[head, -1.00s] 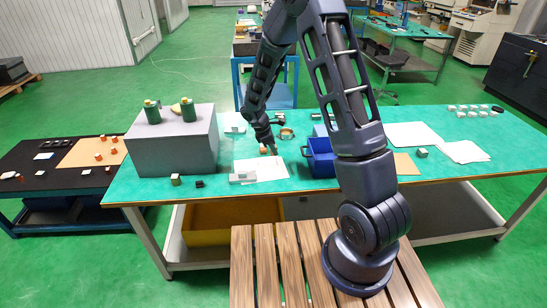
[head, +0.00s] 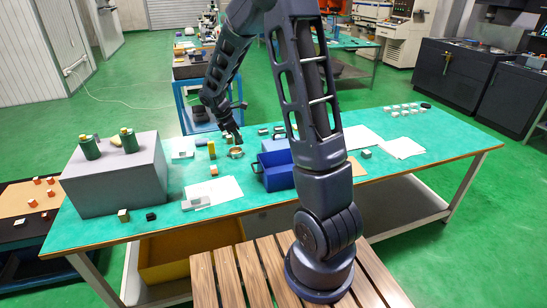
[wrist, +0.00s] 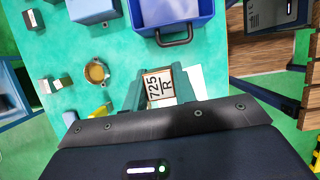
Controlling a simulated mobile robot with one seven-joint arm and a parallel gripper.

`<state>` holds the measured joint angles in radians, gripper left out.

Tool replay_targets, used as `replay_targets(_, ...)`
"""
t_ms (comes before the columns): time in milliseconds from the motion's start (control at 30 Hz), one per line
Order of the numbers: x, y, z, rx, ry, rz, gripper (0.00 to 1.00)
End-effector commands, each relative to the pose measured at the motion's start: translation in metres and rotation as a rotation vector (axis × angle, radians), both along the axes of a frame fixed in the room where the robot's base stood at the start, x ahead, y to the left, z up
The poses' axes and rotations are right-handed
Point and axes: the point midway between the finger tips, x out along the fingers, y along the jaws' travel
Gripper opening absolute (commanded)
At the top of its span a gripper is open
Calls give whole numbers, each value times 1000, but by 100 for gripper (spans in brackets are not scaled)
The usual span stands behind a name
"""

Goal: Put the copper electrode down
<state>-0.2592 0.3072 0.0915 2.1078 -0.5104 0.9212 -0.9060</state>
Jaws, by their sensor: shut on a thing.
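My gripper (wrist: 161,88) is shut on a small block with a white label reading "725 R" and brownish edges, which I take to be the copper electrode (wrist: 161,70). The label faces the wrist camera. In the head view my gripper (head: 235,138) is over the teal table (head: 400,160), close to the copper-coloured ring (head: 236,152); the held block is hard to make out there. A small orange block (head: 213,170) lies on the table near the white paper (head: 228,188).
The blue bin (head: 275,178) stands right of my gripper; its handle shows in the wrist view (wrist: 174,38). A yellow piece (head: 211,148) stands near the ring. A grey box (head: 115,178) with green bottles is at the left.

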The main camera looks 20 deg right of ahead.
Motion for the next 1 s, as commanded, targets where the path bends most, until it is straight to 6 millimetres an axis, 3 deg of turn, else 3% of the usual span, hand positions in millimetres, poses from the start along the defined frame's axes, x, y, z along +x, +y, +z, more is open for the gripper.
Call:
replay_targets(33,1,-24,2,0,-2,-12,0)
replay_targets(200,-1,-95,3,0,-2,-25,0)
replay_targets(400,-10,-156,4,0,-1,-35,0)
replay_targets(500,-14,-173,5,-1,-1,-35,0)
replay_targets(667,-17,-184,-1,-1,2,-35,0)
replay_targets(1000,-18,-184,-68,-2,6,-35,0)
